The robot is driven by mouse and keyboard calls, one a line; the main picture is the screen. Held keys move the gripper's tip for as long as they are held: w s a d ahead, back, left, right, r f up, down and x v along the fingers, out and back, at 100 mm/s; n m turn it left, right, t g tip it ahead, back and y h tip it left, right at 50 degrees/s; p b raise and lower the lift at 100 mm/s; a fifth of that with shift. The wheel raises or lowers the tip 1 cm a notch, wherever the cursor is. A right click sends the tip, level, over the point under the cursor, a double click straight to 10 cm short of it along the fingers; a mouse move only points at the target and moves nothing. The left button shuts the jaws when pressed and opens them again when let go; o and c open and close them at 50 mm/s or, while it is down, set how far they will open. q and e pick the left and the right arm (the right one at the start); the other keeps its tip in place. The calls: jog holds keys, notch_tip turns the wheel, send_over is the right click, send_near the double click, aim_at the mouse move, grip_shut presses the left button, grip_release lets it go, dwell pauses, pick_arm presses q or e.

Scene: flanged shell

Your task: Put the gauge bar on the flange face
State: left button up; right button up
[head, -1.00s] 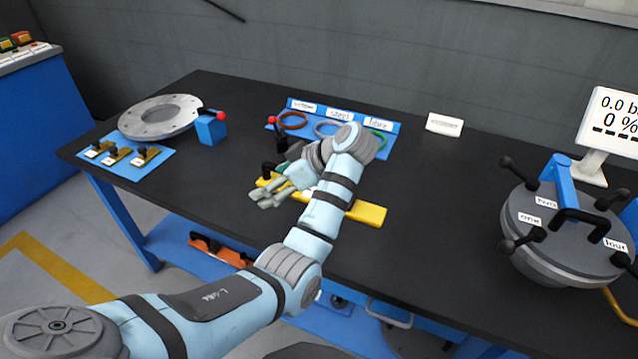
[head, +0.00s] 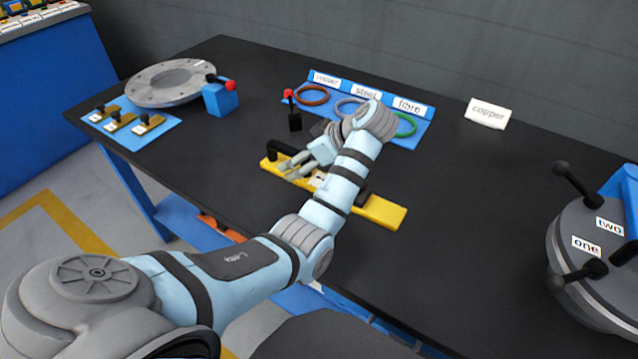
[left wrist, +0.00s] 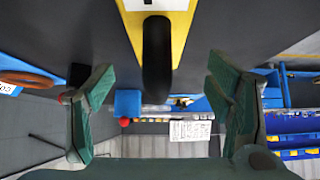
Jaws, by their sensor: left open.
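The gauge bar (head: 385,211) is a long yellow bar with black handles, lying on the dark table in the head view. Its yellow end and one black handle also show in the left wrist view (left wrist: 183,25). My left gripper (head: 300,168) is open and empty over the left part of the bar. In the left wrist view its green fingers (left wrist: 158,75) stand apart on either side of the handle, which is not gripped. A grey round flange with bolt holes (head: 145,94) lies at the table's far left. My forearm hides the middle of the bar. My right gripper is out of view.
A blue block with a red knob (head: 220,98) stands beside the flange. A blue plate with small clamps (head: 155,138) lies before it. Labelled rings on a blue rack (head: 424,124) and a copper card (head: 487,113) stand behind. A lidded grey vessel (head: 580,220) is right.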

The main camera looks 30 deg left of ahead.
pick_arm(q)
jog(key=b+x, duration=0.1)
jog(key=x, duration=0.3)
jog(key=shift+w+a, duration=0.15)
jog(key=shift+a, duration=0.3)
grip_shut()
